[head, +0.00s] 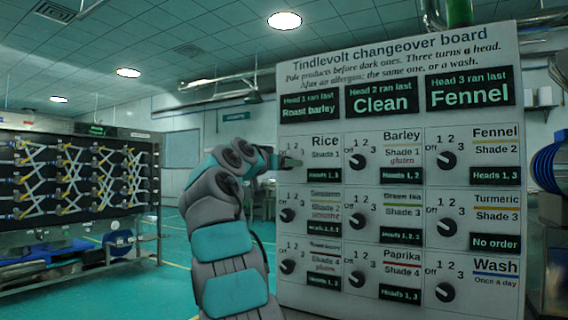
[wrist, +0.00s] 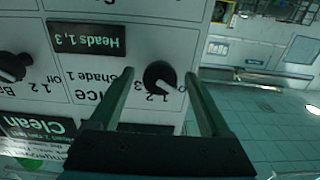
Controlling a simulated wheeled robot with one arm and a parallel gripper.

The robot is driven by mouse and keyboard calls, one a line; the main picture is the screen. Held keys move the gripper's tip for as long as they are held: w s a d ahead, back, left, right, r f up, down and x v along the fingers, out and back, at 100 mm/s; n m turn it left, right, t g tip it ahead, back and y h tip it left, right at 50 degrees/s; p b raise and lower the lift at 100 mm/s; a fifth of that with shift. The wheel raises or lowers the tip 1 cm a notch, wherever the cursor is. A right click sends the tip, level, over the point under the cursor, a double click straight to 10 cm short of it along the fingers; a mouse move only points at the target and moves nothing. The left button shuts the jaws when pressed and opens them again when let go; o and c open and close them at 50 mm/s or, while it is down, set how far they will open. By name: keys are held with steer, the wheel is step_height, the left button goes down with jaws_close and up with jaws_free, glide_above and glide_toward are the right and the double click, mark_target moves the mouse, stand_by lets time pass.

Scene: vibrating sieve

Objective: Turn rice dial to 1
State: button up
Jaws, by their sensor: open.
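The Rice panel (head: 325,155) is at the top left of the dial grid on the changeover board. Its black dial (wrist: 160,76) shows in the wrist view, where the board appears upside down. In the head view my gripper hides this dial. My gripper (wrist: 160,73) is open, with one finger on each side of the dial and a visible gap at both sides. In the head view my gripper (head: 291,162) is at the Rice panel's left part, close to the board. I cannot tell clearly which mark the dial points to.
The Barley dial (head: 355,160) is just right of Rice, and the Sesame dial (head: 287,215) is below it. Several similar dials fill the board (head: 400,55). A rack of machinery (head: 75,180) stands at the far left. Open floor (head: 175,270) lies left of my arm.

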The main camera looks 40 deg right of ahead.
jaws_close()
stand_by(0.5)
steer(key=shift+m, duration=0.4)
steer(key=shift+a+r, duration=0.1)
stand_by(0.3)
steer(key=shift+m+p, duration=0.45)
steer(key=shift+m, duration=0.75)
steer(key=shift+m+p, duration=0.3)
steer(key=shift+m, duration=2)
